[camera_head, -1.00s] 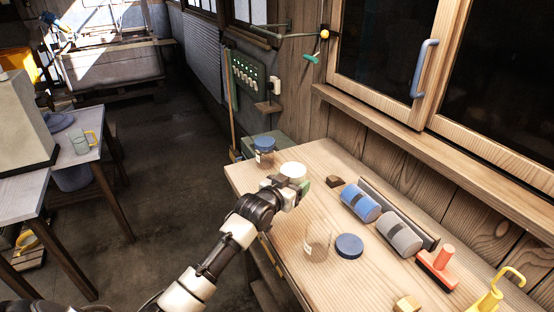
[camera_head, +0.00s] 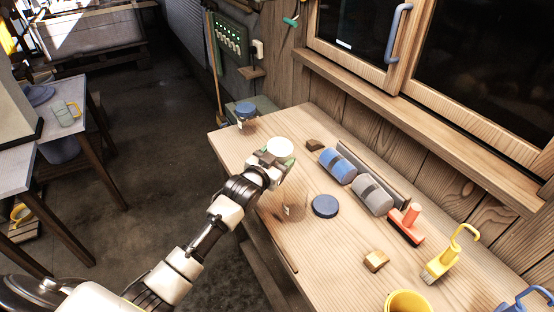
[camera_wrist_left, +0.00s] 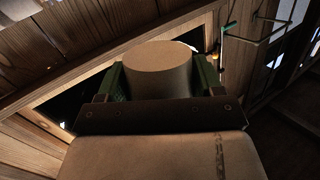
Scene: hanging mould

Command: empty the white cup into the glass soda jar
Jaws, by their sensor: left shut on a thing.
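The white cup (camera_head: 280,149) is held in my left gripper (camera_head: 274,160) above the far part of the workbench. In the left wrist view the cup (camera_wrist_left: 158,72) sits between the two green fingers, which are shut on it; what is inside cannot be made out. A clear, open glass jar (camera_head: 294,198) stands on the bench, nearer than the cup and partly beside my arm. Its small label is unreadable. A dark blue lid (camera_head: 325,206) lies right of it. Another jar with a blue lid (camera_head: 245,110) stands at the far left. My right gripper is out of view.
On the bench (camera_head: 330,260) are blue and grey rollers (camera_head: 354,180), a red-handled brush (camera_head: 407,225), a yellow brush (camera_head: 450,258), a wooden block (camera_head: 376,261) and a yellow container (camera_head: 408,302). The window sill and wall bound the right side.

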